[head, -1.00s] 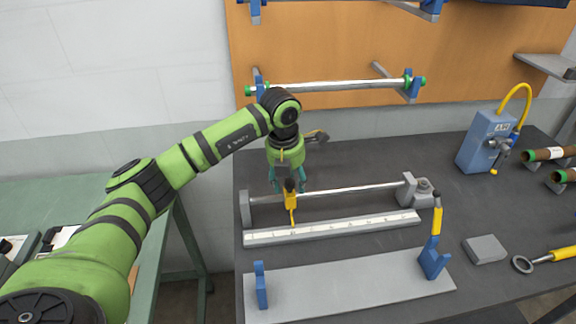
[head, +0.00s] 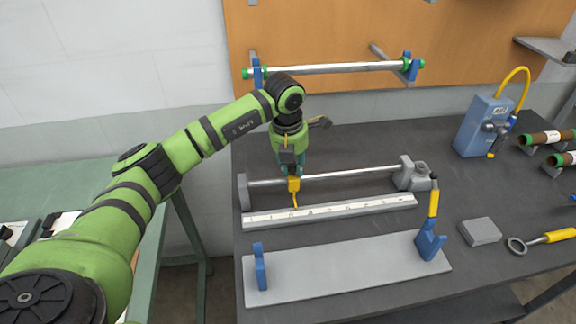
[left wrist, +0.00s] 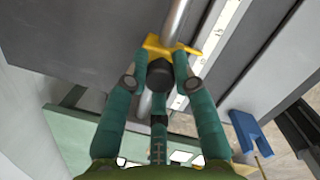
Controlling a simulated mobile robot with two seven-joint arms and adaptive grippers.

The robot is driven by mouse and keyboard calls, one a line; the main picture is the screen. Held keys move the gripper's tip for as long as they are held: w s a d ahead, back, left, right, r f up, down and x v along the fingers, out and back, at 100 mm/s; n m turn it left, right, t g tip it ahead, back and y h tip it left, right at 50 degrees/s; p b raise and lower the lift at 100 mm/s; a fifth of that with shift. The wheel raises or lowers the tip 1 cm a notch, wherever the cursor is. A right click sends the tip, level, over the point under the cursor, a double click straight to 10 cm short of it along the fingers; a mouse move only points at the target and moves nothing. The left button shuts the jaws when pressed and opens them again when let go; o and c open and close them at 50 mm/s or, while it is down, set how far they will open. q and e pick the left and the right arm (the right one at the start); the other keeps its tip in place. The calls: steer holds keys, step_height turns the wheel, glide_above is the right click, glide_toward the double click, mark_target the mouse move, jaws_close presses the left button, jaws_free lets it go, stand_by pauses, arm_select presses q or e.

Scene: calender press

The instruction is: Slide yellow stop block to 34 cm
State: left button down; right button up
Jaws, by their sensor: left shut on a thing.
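The yellow stop block (head: 294,185) sits on the thin metal rod (head: 345,175), left of the rod's middle, with its yellow pointer hanging down toward the white scale (head: 330,209). My left gripper (head: 291,172) is above the block and shut on it. In the left wrist view the yellow block (left wrist: 189,48) shows at the fingertips of the gripper (left wrist: 160,75), with a dark round knob between the fingers. The scale's numbers are too small to read. My right gripper is not in view.
A grey end post (head: 243,190) holds the rod at left and a grey clamp (head: 411,175) at right. In front lies a grey plate (head: 340,270) with blue brackets (head: 260,268). A blue device (head: 484,125) stands at the back right.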

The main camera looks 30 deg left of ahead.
arm_select(q)
steer(key=shift+w+d+r, duration=0.1)
steer(key=shift+w+d, duration=0.65)
steer(key=shift+d, duration=0.15)
steer(key=shift+w+d+r+b, duration=0.1)
steer(key=shift+w+d+b, duration=0.35)
steer(key=shift+w+d, duration=0.6)
steer(key=shift+w+d+f+b, duration=0.1)
steer(key=shift+w+d+b, duration=0.5)
steer(key=shift+d, duration=0.6)
steer(key=shift+w+d+r+b, duration=0.1)
steer(key=shift+w+d+b, duration=0.2)
steer(key=shift+w+d, duration=0.8)
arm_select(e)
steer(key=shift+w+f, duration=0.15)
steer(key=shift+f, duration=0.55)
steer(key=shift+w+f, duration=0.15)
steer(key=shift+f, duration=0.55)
arm_select(q)
steer(key=shift+d+r, duration=0.1)
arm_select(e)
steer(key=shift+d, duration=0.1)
